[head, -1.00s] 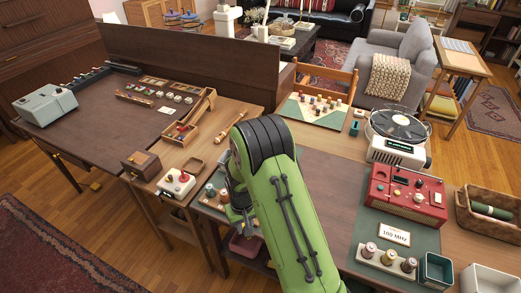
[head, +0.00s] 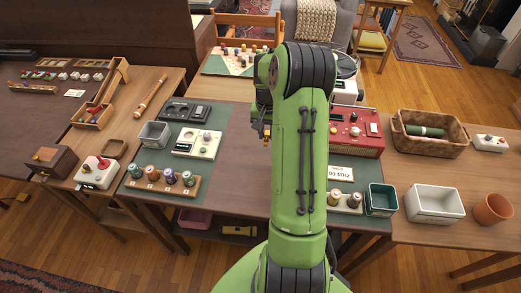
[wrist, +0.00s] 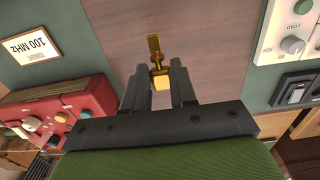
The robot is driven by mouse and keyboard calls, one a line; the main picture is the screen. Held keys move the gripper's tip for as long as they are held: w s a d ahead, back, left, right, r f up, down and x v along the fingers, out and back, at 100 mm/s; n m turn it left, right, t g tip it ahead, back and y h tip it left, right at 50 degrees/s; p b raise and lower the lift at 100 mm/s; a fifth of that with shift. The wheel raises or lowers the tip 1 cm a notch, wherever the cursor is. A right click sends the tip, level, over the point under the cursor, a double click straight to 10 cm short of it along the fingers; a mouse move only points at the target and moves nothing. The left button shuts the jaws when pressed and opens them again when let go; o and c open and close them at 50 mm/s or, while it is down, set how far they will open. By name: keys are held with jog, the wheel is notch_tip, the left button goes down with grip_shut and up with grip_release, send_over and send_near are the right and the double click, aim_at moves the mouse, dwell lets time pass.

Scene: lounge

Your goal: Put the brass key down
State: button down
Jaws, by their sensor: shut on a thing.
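The brass key (wrist: 154,46) is in my gripper (wrist: 159,78), between the two dark fingertips. Its golden block-like end sits between the jaws and its flat narrow part sticks out beyond them. My gripper is shut on it. Below the key in the wrist view is a bare brown wooden tabletop (wrist: 200,25); I cannot tell the height of the gap. In the head view my gripper (head: 266,133) shows at the left side of my green arm, over the bare strip between two green mats. My arm hides part of the table there.
Left of the strip are a white device (head: 197,144), a grey bin (head: 154,134) and a rack of spools (head: 163,183). Right of it are a red radio (head: 362,133), a "100 MHz" card (head: 340,174), a green bin (head: 382,199), a white bin (head: 435,203) and a wicker basket (head: 428,133).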

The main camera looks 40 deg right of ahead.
aim_at(266, 156)
notch_tip(266, 156, down, 9)
jog(key=shift+a+f+b, duration=0.1)
jog(key=shift+b, duration=0.8)
jog(key=shift+f, duration=0.1)
jog(key=shift+f, duration=0.15)
jog(key=c, duration=0.9)
grip_release()
